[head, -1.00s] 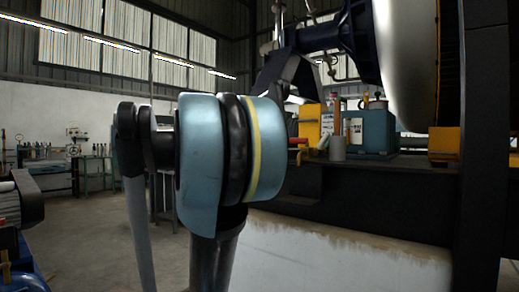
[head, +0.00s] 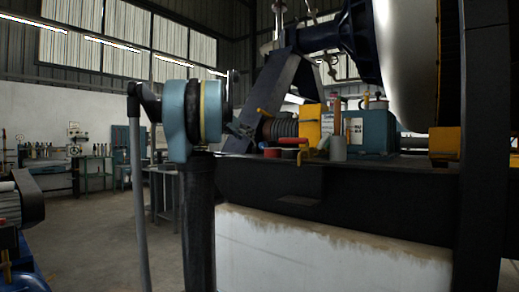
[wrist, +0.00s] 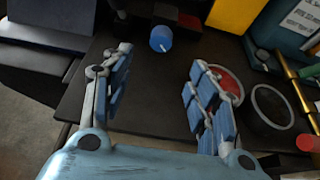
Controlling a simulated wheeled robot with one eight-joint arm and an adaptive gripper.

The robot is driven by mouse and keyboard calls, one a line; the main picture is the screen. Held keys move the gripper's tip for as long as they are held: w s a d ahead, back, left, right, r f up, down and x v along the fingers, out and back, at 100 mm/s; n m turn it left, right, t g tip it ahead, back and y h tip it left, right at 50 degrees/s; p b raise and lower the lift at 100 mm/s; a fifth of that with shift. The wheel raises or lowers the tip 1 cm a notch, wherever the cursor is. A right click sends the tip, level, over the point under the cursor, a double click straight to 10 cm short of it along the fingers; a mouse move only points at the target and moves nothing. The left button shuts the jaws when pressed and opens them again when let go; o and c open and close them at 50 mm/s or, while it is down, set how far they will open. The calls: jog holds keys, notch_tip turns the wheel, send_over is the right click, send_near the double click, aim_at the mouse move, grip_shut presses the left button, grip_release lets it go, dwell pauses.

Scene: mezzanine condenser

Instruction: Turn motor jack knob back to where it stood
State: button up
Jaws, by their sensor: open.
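A blue round knob (wrist: 161,38) with a short white line on its face shows near the top of the wrist view, between and beyond my fingertips. It appears to be the motor jack knob; the white line points to the lower right in that view. My gripper (wrist: 160,65) is open and empty, its two fingers spread apart over the dark bench, and not touching the knob. In the head view my gripper (head: 242,128) shows only small and dark beyond my arm's blue wrist joint. I cannot make out the blue knob in the head view.
On the dark bench (head: 370,166), a red disc (wrist: 228,84) and a black ring (wrist: 272,106) lie by my right finger. A yellow block (head: 312,124), a grey cylinder (head: 338,148) and a teal box (head: 371,133) stand further right. A slanted dark support (head: 262,92) rises behind.

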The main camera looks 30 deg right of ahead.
aim_at(261, 145)
jog(key=x, duration=1.4)
jog(key=shift+w+d+f, duration=0.2)
jog(key=shift+d, duration=0.1)
jog(key=c, duration=1.1)
